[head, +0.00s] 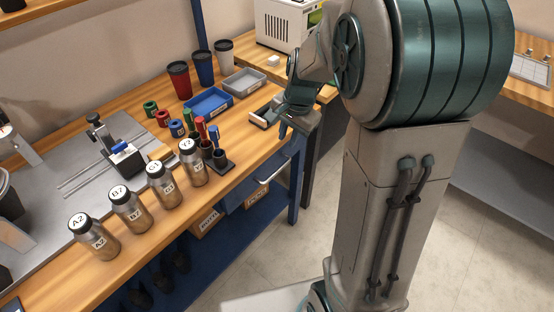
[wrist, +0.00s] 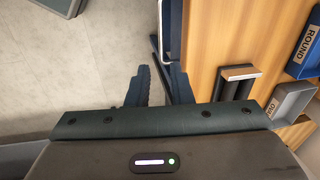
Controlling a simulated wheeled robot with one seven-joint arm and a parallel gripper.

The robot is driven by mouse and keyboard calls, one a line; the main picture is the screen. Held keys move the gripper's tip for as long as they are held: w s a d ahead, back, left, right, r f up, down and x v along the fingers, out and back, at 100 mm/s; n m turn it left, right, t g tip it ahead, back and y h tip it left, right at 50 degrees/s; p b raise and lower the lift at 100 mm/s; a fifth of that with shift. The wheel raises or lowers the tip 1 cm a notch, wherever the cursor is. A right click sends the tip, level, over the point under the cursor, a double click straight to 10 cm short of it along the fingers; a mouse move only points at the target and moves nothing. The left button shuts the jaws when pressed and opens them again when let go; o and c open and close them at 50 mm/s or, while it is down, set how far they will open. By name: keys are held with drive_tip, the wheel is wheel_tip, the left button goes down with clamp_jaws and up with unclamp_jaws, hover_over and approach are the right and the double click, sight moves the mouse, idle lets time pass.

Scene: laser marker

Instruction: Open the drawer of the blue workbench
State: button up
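The blue workbench (head: 293,199) has a wooden top. Its blue drawer (head: 262,180) sits under the front edge, with a pale bar handle (head: 277,172); it looks shut. In the wrist view the handle (wrist: 161,38) runs along the bench edge, beyond my fingertips. My gripper (head: 283,130) is near the bench's front edge, above and a little beyond the handle in the head view. In the wrist view my gripper (wrist: 160,84) has its two dark fingers apart, with nothing visible held between them. The handle looks apart from the fingers; the height gap is hard to judge.
Labelled bottles (head: 162,184), a blue tray (head: 208,103), a grey tray (head: 244,82) and cups (head: 203,68) stand on the bench. A dark open holder (wrist: 237,83) lies near the gripper's right finger. The floor (wrist: 85,60) in front is clear.

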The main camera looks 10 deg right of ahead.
sight(279, 168)
drive_tip(key=w+f, duration=0.1)
drive_tip(key=f, duration=0.3)
drive_tip(key=w+a+f+b, duration=0.1)
drive_tip(key=f, duration=0.4)
drive_tip(key=w+f+b, duration=0.1)
drive_tip(key=f, duration=0.4)
drive_tip(key=shift+a+f, duration=0.15)
drive_tip(key=shift+f, duration=0.1)
clamp_jaws()
